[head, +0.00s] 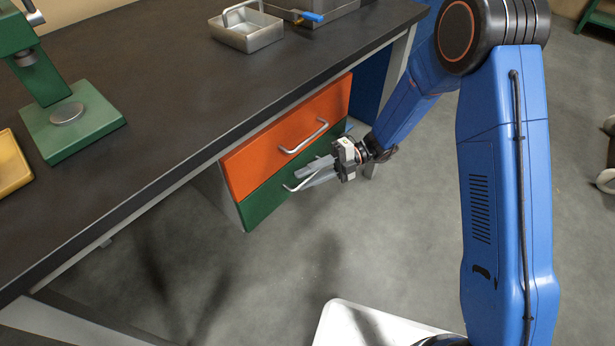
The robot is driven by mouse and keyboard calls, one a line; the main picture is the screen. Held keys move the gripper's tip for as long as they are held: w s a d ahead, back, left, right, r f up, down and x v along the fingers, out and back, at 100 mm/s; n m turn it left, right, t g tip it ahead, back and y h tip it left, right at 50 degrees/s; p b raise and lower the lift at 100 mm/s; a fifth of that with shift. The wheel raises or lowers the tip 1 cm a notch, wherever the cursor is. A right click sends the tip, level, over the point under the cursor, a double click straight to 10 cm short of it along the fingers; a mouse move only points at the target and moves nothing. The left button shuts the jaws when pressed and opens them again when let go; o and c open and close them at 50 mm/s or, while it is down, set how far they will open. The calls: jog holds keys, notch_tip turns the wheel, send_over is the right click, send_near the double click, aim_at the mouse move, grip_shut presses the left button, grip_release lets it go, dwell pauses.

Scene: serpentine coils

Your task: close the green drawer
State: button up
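The green drawer (262,205) is the lower front in the unit under the dark worktop, directly below an orange drawer. Its front looks about level with the orange one; a small gap cannot be made out. Its pale bar handle (292,187) shows at its left end, and the rest is hidden behind my gripper. My gripper (310,172) is in front of the green drawer, its grey fingers pointing left at the handle. Whether the fingers touch the handle, or are open or shut, I cannot tell.
The orange drawer (300,125) above has its own bar handle (304,138). The worktop (170,90) overhangs the drawers and carries a green press (72,122), a metal tray (247,35) and a yellow tray (10,165). The grey floor in front of the drawers is clear.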

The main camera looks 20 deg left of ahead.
jog(key=v, duration=1.7)
jog(key=shift+w, duration=0.15)
jog(key=shift+d+f, duration=0.1)
jog(key=s+d+r+n+t+h, duration=0.6)
jog(key=s+d+r+n, duration=0.7)
jog(key=d, duration=0.4)
jog(key=s+d+r+n+t+h, duration=0.3)
jog(key=s+d+n+t, duration=0.2)
jog(key=d+n, duration=0.3)
jog(key=s+d+r+n+t+h, duration=0.3)
jog(key=s+d+n+t, duration=0.2)
jog(key=s+d+n, duration=0.3)
jog(key=shift+d+r+t, duration=0.3)
jog(key=shift+d+t, duration=0.1)
jog(key=shift+d, duration=0.8)
